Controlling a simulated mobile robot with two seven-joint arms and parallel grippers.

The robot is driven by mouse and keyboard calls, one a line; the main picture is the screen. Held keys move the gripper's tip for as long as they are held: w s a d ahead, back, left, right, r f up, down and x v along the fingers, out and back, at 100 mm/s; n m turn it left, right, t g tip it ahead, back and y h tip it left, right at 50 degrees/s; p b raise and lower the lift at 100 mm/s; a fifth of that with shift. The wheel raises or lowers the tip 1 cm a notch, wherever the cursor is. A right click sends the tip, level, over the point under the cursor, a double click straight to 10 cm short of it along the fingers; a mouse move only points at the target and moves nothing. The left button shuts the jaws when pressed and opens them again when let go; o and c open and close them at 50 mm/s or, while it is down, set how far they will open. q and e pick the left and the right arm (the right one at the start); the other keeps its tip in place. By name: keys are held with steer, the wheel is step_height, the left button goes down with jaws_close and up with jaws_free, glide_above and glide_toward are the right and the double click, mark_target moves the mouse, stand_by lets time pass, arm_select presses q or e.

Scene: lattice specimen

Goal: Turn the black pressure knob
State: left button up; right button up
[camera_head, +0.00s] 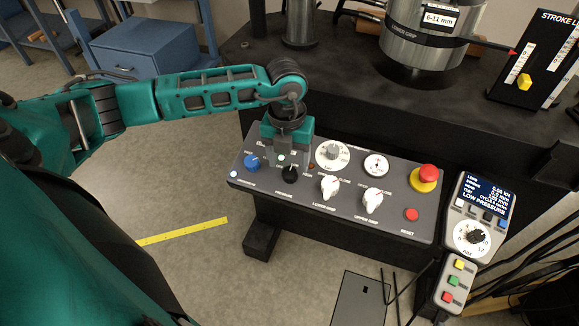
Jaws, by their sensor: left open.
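The black pressure knob (289,175) sits on the grey control panel (330,219), right of a blue knob (251,162). My left gripper (285,160) points down at the panel right by the black knob, its fingers partly covering the knob's far side. It is open; I cannot tell whether the fingers touch the knob. My right gripper is out of view.
White knobs (329,187), a round dial (332,154), a red emergency button (428,173) and a red reset button (411,214) share the panel. A pendant (482,216) at right shows "LOW PRESSURE". A steel cylinder (420,45) stands behind.

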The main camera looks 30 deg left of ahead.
mark_target(290, 171)
arm_select(q)
steer(key=shift+f, duration=1.75)
steer(key=c, duration=1)
steer(key=shift+c, duration=0.2)
